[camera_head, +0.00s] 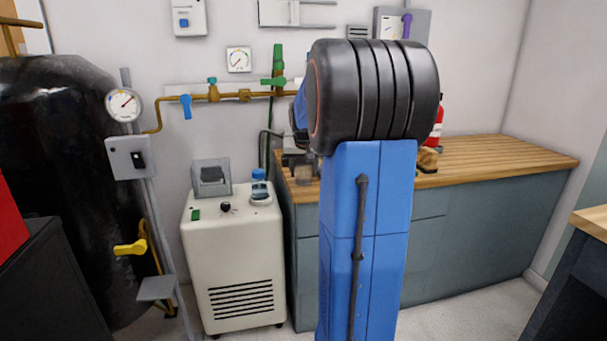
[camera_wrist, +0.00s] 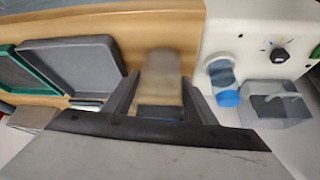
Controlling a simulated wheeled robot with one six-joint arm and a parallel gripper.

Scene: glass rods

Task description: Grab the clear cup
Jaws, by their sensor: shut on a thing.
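The clear cup (camera_wrist: 161,68) shows in the wrist view as a blurred, see-through, brownish shape between my two fingers. My gripper (camera_wrist: 158,84) is shut on it, with one dark finger on each side. In the head view the cup (camera_head: 303,174) is a small, greyish, see-through shape at the left end of the wooden counter, just below my gripper (camera_head: 300,158). My blue arm hides part of that area. I cannot tell whether the cup still touches the counter.
A white machine (camera_head: 235,250) stands left of the counter (camera_head: 490,155). It carries a blue-capped bottle (camera_head: 260,190) and a grey box (camera_head: 211,178). In the wrist view a grey tray (camera_wrist: 108,42) and a green-rimmed tray (camera_wrist: 10,50) lie left of the cup.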

